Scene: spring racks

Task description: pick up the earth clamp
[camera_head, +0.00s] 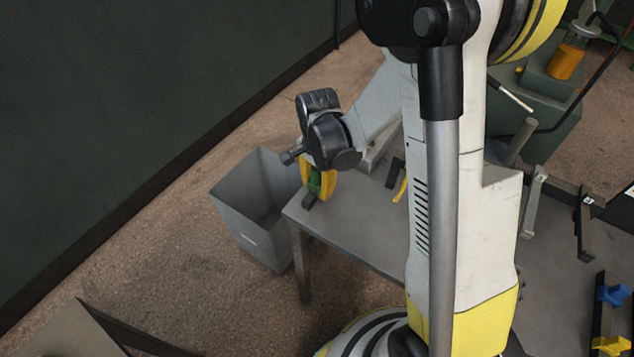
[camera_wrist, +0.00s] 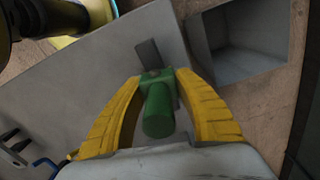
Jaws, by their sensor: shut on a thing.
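A green piece with a dark flat tab, which I take to be the earth clamp (camera_wrist: 158,108), sits between the yellow fingers of my gripper (camera_wrist: 163,80) in the wrist view. The fingers touch it on both sides, shut on it. In the head view my gripper (camera_head: 318,181) is at the left corner of the grey table (camera_head: 350,235), with the green of the clamp (camera_head: 316,183) between the yellow fingers and its dark tab pointing down. I cannot tell whether the tab touches the tabletop.
An open grey bin (camera_head: 243,212) stands on the floor just left of the table; it also shows in the wrist view (camera_wrist: 240,64). A dark and yellow item (camera_head: 397,178) lies farther right on the table, partly hidden by my arm. A green wall is at left.

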